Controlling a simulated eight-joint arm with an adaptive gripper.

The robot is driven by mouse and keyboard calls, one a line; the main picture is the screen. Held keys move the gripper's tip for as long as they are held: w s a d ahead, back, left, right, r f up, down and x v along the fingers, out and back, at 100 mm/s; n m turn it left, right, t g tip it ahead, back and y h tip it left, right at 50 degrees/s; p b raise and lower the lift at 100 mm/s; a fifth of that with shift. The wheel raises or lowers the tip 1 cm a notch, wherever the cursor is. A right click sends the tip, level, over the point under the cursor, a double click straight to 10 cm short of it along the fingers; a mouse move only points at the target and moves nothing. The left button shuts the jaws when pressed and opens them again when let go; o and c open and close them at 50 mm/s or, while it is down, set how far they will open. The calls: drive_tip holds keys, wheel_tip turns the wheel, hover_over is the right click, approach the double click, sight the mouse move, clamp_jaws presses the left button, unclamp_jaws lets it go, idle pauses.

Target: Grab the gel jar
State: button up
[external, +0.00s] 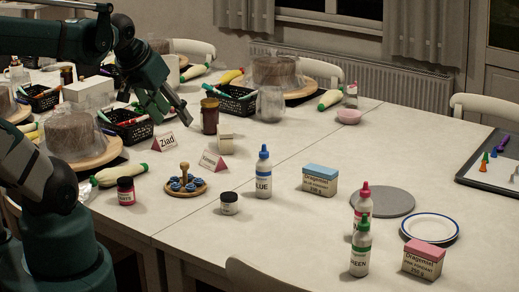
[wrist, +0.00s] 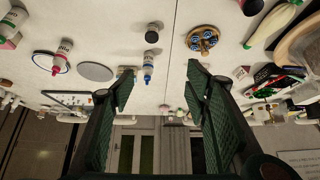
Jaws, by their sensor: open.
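Two small jars could be the gel jar; I cannot tell which is meant. A red jar with a dark lid (external: 126,191) stands upright near the table's front left. A small pale-labelled jar with a black lid (external: 229,203) stands right of the round wooden stand. A jar with a dark lid (wrist: 154,27) shows near the top middle of the wrist view. My gripper (external: 168,118) is above the table behind the name cards, apart from both jars. In the wrist view my gripper (wrist: 160,88) has its fingers wide apart, with nothing between them.
A wooden stand with blue tips (external: 185,184), name cards (external: 164,142), a brown jar (external: 209,115) and a blue-capped bottle (external: 263,172) stand near the jars. Wrapped cakes (external: 70,133) and black baskets (external: 130,128) crowd the left.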

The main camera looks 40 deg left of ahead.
drive_tip(key=shift+w, duration=0.1)
drive_tip(key=n+g+p, duration=0.1)
drive_tip(key=n+g, duration=0.6)
drive_tip(key=n, duration=1)
hover_over(229, 195)
drive_tip(key=f, duration=2.1)
drive_tip(key=shift+s+a, duration=0.1)
drive_tip(key=shift+s, duration=0.1)
drive_tip(key=shift+w+f, duration=0.1)
drive_tip(key=shift+f, duration=0.5)
drive_tip(key=shift+f, duration=0.1)
drive_tip(key=shift+f, duration=1.2)
drive_tip(key=shift+f, duration=0.1)
drive_tip(key=shift+w+f+b, duration=0.15)
drive_tip(key=shift+f+b, duration=0.7)
drive_tip(key=shift+f, duration=1.65)
